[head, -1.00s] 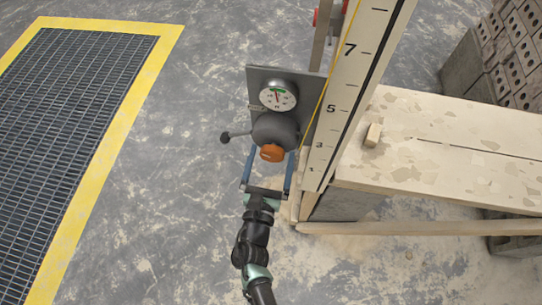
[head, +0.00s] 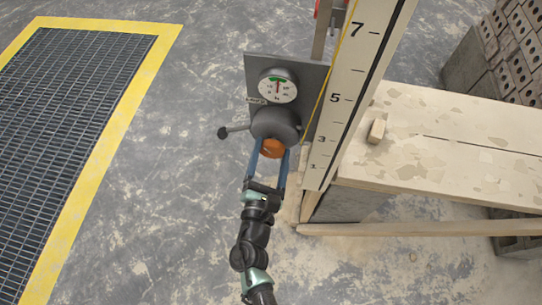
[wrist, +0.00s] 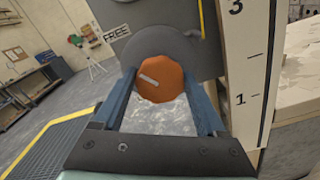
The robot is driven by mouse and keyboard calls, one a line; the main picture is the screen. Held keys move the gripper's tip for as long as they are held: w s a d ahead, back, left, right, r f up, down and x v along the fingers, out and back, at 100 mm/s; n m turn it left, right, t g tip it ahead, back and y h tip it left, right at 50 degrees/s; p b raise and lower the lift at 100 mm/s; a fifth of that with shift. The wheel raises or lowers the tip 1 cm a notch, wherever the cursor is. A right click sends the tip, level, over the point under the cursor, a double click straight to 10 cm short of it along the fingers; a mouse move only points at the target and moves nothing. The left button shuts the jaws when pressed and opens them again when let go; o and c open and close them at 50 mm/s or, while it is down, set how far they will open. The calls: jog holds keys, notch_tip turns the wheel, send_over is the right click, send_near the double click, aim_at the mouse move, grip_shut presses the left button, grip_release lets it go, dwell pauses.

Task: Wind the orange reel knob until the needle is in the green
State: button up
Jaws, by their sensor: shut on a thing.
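The orange reel knob (head: 272,148) sits on the front of a dark round reel (head: 276,124) on a grey plate. In the wrist view the knob (wrist: 160,80) shows a pale mark slanting across its face. My gripper (head: 270,154) has its blue fingers on either side of the knob and is shut on it. The gauge (head: 278,87) above the reel has a white face with a green band at the top. Its red needle points about straight up, toward the green band; at this size I cannot tell exactly where its tip lies.
A dark lever with a ball end (head: 223,133) sticks out left of the reel. A numbered white board (head: 345,80) stands close on the right. A wooden bench top (head: 450,150) lies beyond it. Open floor lies to the left, up to a yellow-edged grate (head: 75,100).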

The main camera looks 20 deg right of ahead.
jog(key=o, duration=1.3)
jog(key=v, duration=1.3)
